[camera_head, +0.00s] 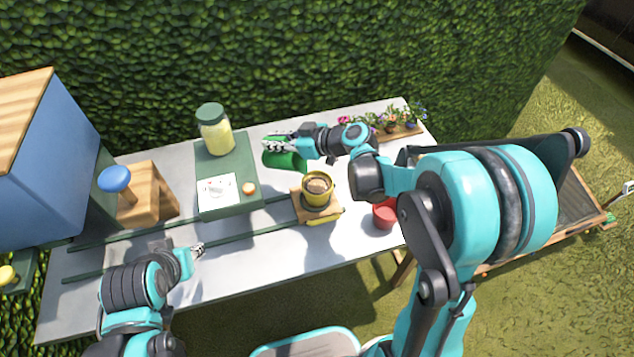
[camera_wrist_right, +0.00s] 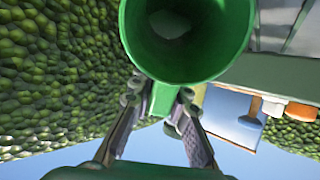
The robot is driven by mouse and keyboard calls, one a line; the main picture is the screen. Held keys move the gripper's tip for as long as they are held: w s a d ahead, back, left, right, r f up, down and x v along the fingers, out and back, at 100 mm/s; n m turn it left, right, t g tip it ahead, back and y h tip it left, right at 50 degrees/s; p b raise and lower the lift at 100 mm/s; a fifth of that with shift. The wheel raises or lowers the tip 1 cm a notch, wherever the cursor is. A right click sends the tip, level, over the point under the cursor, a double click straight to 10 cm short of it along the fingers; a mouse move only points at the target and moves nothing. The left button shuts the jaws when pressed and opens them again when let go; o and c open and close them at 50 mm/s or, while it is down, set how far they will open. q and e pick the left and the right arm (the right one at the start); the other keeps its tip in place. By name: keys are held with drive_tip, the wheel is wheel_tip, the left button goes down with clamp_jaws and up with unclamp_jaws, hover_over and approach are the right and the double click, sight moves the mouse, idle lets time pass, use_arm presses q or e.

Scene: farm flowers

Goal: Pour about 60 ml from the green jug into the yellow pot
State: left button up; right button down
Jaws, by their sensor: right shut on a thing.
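The green jug (camera_head: 286,161) is held over the table, behind and left of the yellow pot (camera_head: 317,196). My right gripper (camera_head: 277,141) is shut on the jug's handle; the wrist view shows the handle (camera_wrist_right: 161,101) between the fingers and the jug's open mouth (camera_wrist_right: 222,62). A pale grey patch shows deep inside it; I cannot tell how much water it holds. The pot has brown contents and stands on a small wooden base (camera_head: 300,208). The jug is apart from the pot. My left gripper (camera_head: 198,249) is low at the table's front left, with nothing visible in it; its fingers are too small to judge.
A lidded jar (camera_head: 216,138) and a white card (camera_head: 216,193) are on a green board (camera_head: 242,165) left of the jug. A red pot (camera_head: 384,215) stands right of the yellow pot. Flowers in a wooden tray (camera_head: 400,133) are at the back right. Green rails (camera_head: 245,234) run along the table.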

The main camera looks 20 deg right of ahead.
sight(286, 140)
drive_tip(key=shift+s+d+r+t+y+b, duration=0.25)
drive_tip(key=shift+d+r+t+y+b, duration=0.05)
drive_tip(key=shift+r+t+y+b, duration=0.1)
idle(1.1)
drive_tip(key=shift+s+d+r+t+y+b, duration=0.2)
drive_tip(key=shift+s+d+y+b, duration=0.05)
drive_tip(key=shift+s+d+b, duration=0.2)
drive_tip(key=shift+s+d+r+t+y+b, duration=0.2)
drive_tip(key=shift+s+d+y+b, duration=0.1)
drive_tip(key=shift+d+b, duration=0.1)
idle(0.5)
